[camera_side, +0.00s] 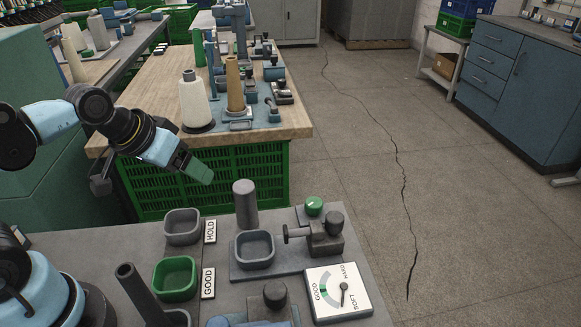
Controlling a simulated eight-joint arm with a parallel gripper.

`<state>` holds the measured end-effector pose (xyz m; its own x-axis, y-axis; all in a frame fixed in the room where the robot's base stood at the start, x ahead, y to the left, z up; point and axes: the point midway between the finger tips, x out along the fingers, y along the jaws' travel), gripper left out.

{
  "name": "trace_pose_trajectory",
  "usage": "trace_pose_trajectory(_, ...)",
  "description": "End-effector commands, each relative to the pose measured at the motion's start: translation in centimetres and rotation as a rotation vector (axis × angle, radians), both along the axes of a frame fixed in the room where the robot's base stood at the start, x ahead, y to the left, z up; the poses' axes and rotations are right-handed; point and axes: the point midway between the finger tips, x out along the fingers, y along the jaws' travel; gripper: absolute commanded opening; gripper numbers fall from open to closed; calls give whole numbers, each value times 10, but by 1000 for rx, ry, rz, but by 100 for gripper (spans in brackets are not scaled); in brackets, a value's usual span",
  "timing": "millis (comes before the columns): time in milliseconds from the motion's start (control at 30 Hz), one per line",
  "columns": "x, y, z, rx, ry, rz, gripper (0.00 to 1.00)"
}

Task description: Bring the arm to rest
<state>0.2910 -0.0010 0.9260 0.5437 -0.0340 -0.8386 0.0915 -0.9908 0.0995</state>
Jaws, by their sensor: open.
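My gripper (199,170) is at the end of my blue and black arm, which reaches in from the left edge. It points down and to the right, with a green tip, and hangs in the air above the near grey table (110,237). It is open, and I see nothing held in it. It appears in front of the green crate (270,170) under the wooden bench, up and to the right of the grey HOLD tray (183,224). Its finger gap is too small to make out.
The near table holds a green GOOD tray (176,278), a grey post (245,203), a fixture with a green knob (314,206) and a dial gauge (338,292). The wooden bench (145,90) bears a white cone (194,100) and a tan cone (235,85). Floor at right is clear.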

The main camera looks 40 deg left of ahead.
Motion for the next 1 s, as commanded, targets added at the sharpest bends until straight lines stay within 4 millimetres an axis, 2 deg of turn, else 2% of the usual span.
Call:
trace_pose_trajectory(200, -2, 1, 4, 105, -50, -93, 75)
trace_pose_trajectory(1000, -2, 1, 4, 103, -48, -91, 75)
